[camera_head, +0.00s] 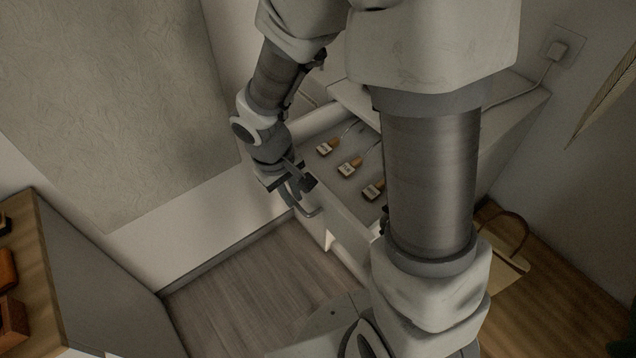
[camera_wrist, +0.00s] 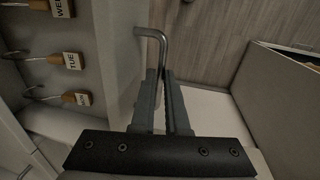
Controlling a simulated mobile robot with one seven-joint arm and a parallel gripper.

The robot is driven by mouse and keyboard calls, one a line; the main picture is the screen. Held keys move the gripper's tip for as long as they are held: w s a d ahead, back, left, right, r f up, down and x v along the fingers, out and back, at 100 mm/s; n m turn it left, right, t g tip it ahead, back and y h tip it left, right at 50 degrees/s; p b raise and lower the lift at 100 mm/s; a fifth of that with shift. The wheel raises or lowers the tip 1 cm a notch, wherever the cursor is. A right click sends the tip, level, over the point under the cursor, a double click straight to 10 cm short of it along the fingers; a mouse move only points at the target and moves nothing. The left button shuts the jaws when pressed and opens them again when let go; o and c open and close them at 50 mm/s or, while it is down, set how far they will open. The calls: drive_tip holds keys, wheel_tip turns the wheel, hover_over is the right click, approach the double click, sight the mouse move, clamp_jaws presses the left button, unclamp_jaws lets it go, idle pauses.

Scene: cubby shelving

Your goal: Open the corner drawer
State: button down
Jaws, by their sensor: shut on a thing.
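My gripper (camera_head: 300,190) is at the front edge of the white drawer unit, left of centre in the head view. In the wrist view its two fingers (camera_wrist: 165,78) are shut on a bent grey metal handle (camera_wrist: 150,33); the bar passes between the fingertips. The handle also shows in the head view (camera_head: 311,212), just below the gripper. The drawer front (camera_wrist: 118,50) to which it belongs runs along the left of the fingers. The drawer's far side is partly hidden by my arm in the head view.
Several labelled wooden tags with metal hooks, one reading TUE (camera_wrist: 72,60), lie on the grey surface beside the gripper. A wood-topped cabinet (camera_head: 85,270) stands at the left. Bare wooden floor (camera_head: 255,300) lies between. A paper bag (camera_head: 507,270) is at the right.

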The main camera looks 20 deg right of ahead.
drive_tip(key=shift+s+a+b, duration=0.15)
drive_tip(key=shift+s+a, duration=0.1)
drive_tip(key=shift+a, duration=0.55)
drive_tip(key=shift+s+a+b, duration=0.2)
drive_tip(key=shift+s+a, duration=0.1)
drive_tip(key=shift+a, duration=0.45)
drive_tip(key=shift+s+a+b, duration=0.15)
drive_tip(key=shift+s+a, duration=0.1)
drive_tip(key=shift+a, duration=0.55)
drive_tip(key=c, duration=0.9)
unclamp_jaws()
drive_tip(key=shift+r, duration=0.15)
drive_tip(key=a+r+p, duration=0.1)
drive_tip(key=r, duration=0.4)
drive_tip(key=a+r+p, duration=0.1)
drive_tip(key=r, duration=0.5)
drive_tip(key=s+a+r+p, duration=0.1)
drive_tip(key=r+p, duration=0.1)
drive_tip(key=r, duration=0.4)
drive_tip(key=shift+s, duration=0.1)
